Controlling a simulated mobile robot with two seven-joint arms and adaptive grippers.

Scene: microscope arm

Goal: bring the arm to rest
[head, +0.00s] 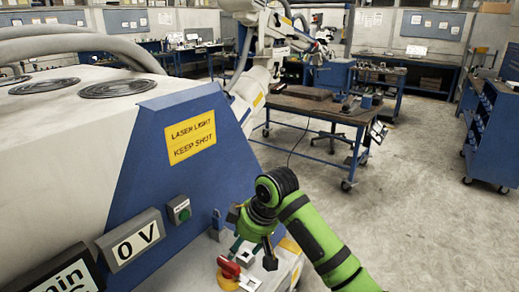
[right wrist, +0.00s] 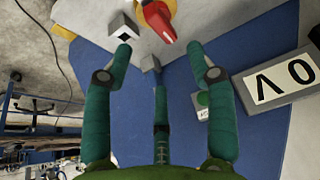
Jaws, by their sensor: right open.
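A white jointed arm (head: 262,75) stands upright behind the machine in the head view; its upper part leans right. A red handle (head: 229,268) on a yellow base (head: 226,282) sits low on the machine's front ledge. The red handle also shows at the top of the right wrist view (right wrist: 164,27). My right gripper (head: 252,256) is open, its three fingers spread just beside the red handle. In the right wrist view my fingers (right wrist: 160,56) point toward the handle and hold nothing; contact cannot be told. My left gripper is out of view.
The blue and white machine (head: 135,165) fills the left. Its front bears a "0 V" panel (head: 132,240), a green button (head: 180,210) and a yellow laser sign (head: 191,138). A wheeled table (head: 325,108) stands behind. Bare floor (head: 430,210) lies open at right.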

